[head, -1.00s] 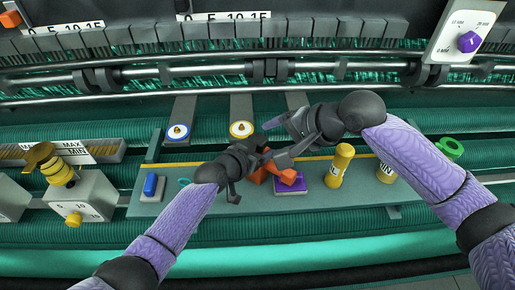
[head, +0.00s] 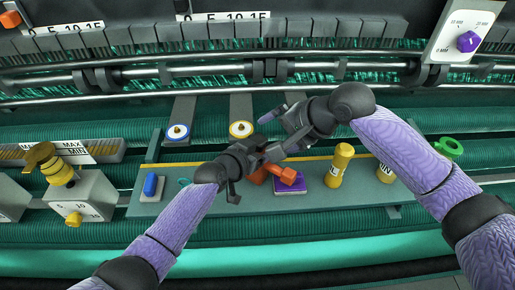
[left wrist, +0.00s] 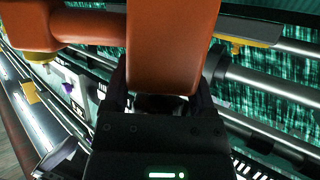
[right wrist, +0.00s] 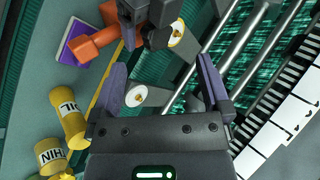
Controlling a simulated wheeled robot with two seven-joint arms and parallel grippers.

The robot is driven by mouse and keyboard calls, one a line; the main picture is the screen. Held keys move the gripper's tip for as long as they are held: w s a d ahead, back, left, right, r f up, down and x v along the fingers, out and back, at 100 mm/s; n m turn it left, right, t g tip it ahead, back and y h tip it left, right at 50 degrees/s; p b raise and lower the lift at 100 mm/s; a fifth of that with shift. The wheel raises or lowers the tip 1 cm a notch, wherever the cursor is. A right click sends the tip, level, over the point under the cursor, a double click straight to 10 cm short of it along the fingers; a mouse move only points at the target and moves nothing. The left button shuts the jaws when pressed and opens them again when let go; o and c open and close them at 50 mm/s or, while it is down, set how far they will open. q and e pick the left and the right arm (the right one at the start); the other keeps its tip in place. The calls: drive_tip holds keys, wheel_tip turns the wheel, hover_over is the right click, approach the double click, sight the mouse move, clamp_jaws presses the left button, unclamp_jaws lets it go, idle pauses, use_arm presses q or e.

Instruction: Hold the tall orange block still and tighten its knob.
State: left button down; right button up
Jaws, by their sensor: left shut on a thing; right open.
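The orange block (head: 258,174) stands on the grey-green bench, mostly hidden by my left gripper (head: 257,158). In the left wrist view, its tall body (left wrist: 172,45) sits between the jaws, which are shut on it. Its orange knob (head: 289,174) sticks out on a short shaft to the right, over a purple pad (head: 290,183). The knob also shows in the right wrist view (right wrist: 84,50). My right gripper (right wrist: 162,66) is open with nothing between its fingers. It is behind and above the block in the head view, apart from the knob.
Two yellow cylinders (head: 341,165) (head: 385,172) stand right of the knob. A blue block (head: 152,186) is at the bench's left end, and a green ring (head: 449,146) at its right. Two round discs (head: 178,131) (head: 241,129) and metal rails lie behind.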

sight(257, 139)
drive_tip(key=w+a+g+h, duration=0.1)
drive_tip(key=h, duration=0.1)
drive_tip(key=w+a+r+h, duration=0.1)
drive_tip(key=h, duration=0.1)
drive_tip(key=w+a+r+g+h, duration=0.1)
drive_tip(key=a+h, duration=0.1)
drive_tip(key=shift+w+a+g, duration=0.1)
drive_tip(key=shift+w+g, duration=0.2)
drive_tip(key=shift+w, duration=0.1)
drive_tip(key=shift+s+h, duration=0.15)
drive_tip(key=shift+h, duration=0.15)
drive_tip(key=x, duration=0.8)
drive_tip(key=shift+f, duration=0.35)
drive_tip(key=shift+s, duration=0.1)
clamp_jaws()
